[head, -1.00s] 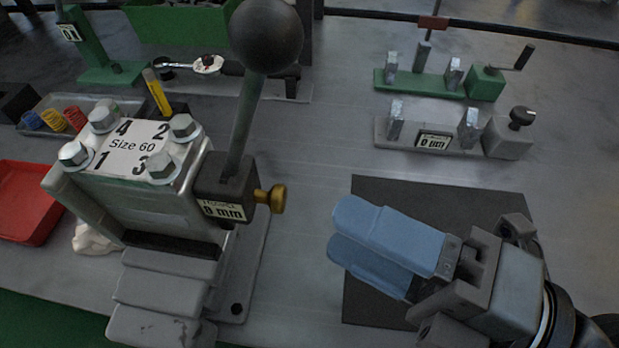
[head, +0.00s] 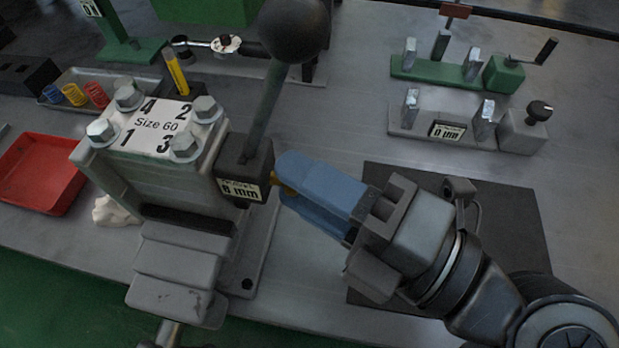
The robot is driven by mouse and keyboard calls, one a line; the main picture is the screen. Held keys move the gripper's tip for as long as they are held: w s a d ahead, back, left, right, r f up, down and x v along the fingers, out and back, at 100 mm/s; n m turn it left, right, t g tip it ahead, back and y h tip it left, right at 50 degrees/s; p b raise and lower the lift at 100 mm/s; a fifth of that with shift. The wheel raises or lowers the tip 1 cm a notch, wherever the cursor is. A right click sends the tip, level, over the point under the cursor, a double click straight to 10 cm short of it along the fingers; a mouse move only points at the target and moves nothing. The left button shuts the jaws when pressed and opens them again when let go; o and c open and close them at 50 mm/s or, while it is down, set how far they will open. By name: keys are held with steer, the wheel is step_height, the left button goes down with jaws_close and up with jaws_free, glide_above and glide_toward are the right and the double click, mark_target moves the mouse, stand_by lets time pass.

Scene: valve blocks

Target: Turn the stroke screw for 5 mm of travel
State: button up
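The valve block (head: 150,175) stands at the left in the head view, with a black stroke housing (head: 240,170) on its right side. The label (head: 240,191) on the housing shows a blurred mm reading that looks like 0 or 8. The brass stroke screw (head: 288,184) sticks out to the right of the housing and is mostly hidden by my gripper. My gripper (head: 282,181) has its blue fingers at the screw, one above and one below its head. I cannot tell whether they press on it.
A lever with a black ball (head: 293,28) rises above the housing, close to my fingers. Green (head: 430,80) and grey (head: 460,132) fixtures stand at the back right. A dark mat (head: 500,205) lies under my arm. A red tray (head: 40,170) is at the left.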

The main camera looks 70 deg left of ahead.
jaws_close()
